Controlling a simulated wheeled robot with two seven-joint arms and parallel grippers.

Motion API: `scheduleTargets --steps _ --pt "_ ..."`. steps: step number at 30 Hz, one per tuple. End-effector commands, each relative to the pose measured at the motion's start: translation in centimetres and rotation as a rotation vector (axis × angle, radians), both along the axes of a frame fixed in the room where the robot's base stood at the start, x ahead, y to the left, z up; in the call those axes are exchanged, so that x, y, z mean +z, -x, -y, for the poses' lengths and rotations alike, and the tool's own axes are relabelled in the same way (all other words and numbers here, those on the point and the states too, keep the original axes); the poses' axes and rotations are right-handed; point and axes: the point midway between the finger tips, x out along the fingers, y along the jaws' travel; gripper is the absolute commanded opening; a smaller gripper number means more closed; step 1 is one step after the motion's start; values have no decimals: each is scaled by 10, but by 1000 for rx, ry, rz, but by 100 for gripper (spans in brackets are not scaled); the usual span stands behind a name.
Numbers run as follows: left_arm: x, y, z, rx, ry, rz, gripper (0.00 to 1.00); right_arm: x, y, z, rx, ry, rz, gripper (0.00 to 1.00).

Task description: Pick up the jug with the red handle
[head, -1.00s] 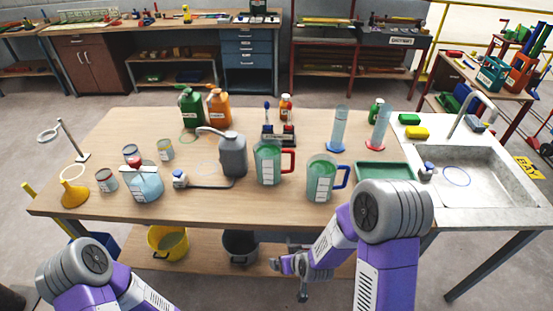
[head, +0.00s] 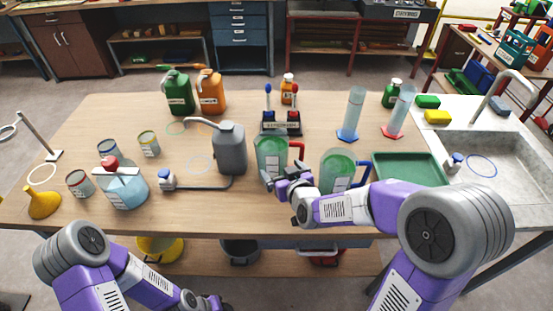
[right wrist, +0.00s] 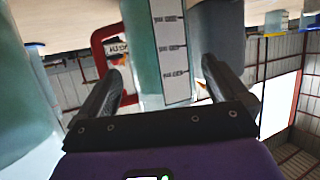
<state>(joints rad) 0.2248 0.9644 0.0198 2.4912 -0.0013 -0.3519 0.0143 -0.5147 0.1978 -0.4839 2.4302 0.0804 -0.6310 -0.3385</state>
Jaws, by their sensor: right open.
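The jug with the red handle (head: 270,152) stands upright on the wooden table, green and see-through. Its red handle points right. In the right wrist view the jug (right wrist: 140,45) with its white label shows between the fingers, with the red handle (right wrist: 99,60) at the left. My right gripper (head: 283,180) is open at the near side of this jug and hides its lower part. The gripper's fingers (right wrist: 168,92) are apart; I cannot tell whether they touch it. My left gripper (head: 202,302) is low at the bottom edge, its fingers unclear.
A similar jug with a blue handle (head: 336,168) stands close on the right, just behind my right forearm. A grey can (head: 231,150) stands close on the left. A control box (head: 281,124) is behind. A green tray (head: 410,168) lies to the right.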

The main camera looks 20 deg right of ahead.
Motion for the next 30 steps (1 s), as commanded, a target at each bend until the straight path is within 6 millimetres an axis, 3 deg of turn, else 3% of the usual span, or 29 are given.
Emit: scheduleTargets --steps 9,19,27,30 --pt "-18 0 0 0 0 1 43 -17 -42 -2 0 2 -2 100" --pt "-18 0 0 0 0 1 43 -18 -49 -3 0 0 -2 100" --pt "-18 0 0 0 0 1 43 -18 -49 -3 0 0 -2 61" --pt "-18 0 0 0 0 1 43 -18 -49 -3 0 0 0 61"
